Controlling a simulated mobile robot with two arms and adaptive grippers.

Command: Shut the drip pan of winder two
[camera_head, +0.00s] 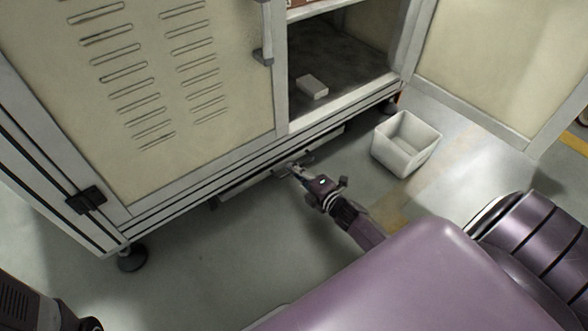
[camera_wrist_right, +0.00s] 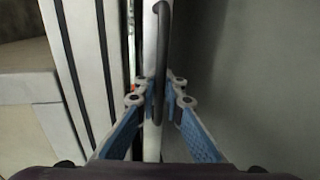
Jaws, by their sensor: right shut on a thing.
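The drip pan (camera_head: 240,183) is a low, flat grey tray under the cabinet's bottom rail, its front edge showing a little out from the cabinet. Its dark bar handle (camera_wrist_right: 163,50) stands upright in the right wrist view, in front of the pan's pale front strip (camera_wrist_right: 151,140). My right gripper (camera_head: 296,168) is at the handle, low above the floor. In the right wrist view its blue-padded fingers (camera_wrist_right: 161,92) are on both sides of the handle, shut on it. My left gripper is not in view; part of my left arm shows at the bottom left.
The cabinet (camera_head: 200,205) has a louvred door on the left and an open bay on the right with a small white block (camera_head: 311,86). A pale empty bin (camera_head: 405,143) stands on the floor to the right. A black foot (camera_head: 132,258) supports the cabinet's left corner.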

